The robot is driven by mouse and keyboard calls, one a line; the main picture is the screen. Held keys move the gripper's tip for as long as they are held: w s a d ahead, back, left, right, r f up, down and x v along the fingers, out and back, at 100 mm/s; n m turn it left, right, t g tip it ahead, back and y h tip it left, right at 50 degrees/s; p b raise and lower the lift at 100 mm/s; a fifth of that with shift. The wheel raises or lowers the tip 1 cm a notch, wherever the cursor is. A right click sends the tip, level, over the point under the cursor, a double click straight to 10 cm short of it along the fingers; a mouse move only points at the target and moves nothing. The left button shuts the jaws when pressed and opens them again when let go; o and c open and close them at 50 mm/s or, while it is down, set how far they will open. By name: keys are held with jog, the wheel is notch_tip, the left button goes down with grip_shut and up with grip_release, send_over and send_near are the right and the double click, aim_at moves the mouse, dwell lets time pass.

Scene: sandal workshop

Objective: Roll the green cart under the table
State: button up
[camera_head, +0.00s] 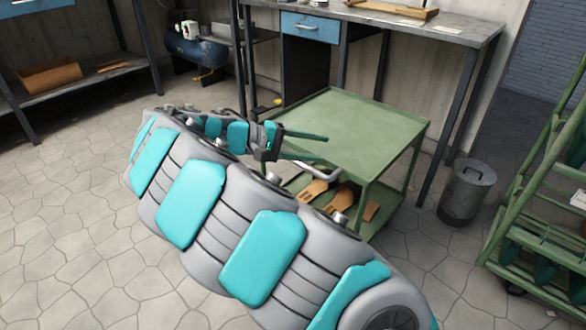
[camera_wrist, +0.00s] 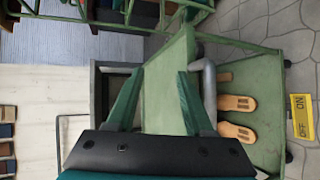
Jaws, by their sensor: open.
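The green cart (camera_head: 350,125) stands in front of the dark-legged table (camera_head: 430,28), which has a blue drawer. I cannot tell whether the cart's far edge is under the tabletop. Tan sole-shaped pieces lie on the cart's lower shelf, also visible in the wrist view (camera_wrist: 262,120). A grey bar handle (camera_head: 325,170) is on the cart's near side. My gripper (camera_head: 324,150) is open over the cart's near edge, with the handle just below its lower finger. In the wrist view, the handle (camera_wrist: 209,88) is outside the open fingers (camera_wrist: 160,75), beside the right one.
A metal bin (camera_head: 466,195) stands right of the table's front leg. A green wheeled rack (camera_head: 545,200) is at the right edge. A blue compressor (camera_head: 196,50) stands back left, and a low dark shelf (camera_head: 80,85) is far left. The left floor (camera_head: 60,220) is clear.

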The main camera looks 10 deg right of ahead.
jog(key=w+a+f+n+t+h+b, duration=0.1)
jog(key=w+a+f+n+t+b, duration=0.1)
jog(key=w+a+f+t, duration=0.5)
jog(key=shift+w+d+f+g+b, duration=0.15)
jog(key=shift+d+f+g, duration=0.2)
jog(key=shift+d+g, duration=0.3)
jog(key=shift+w+d+f+g+b, duration=0.1)
jog(key=shift+d+f+g, duration=0.3)
jog(key=shift+d, duration=0.35)
jog(key=shift+w+d+f+g+b, duration=0.15)
jog(key=shift+d+f+g, duration=0.15)
jog(key=shift+d+g, duration=0.35)
jog(key=shift+c, duration=0.4)
grip_shut()
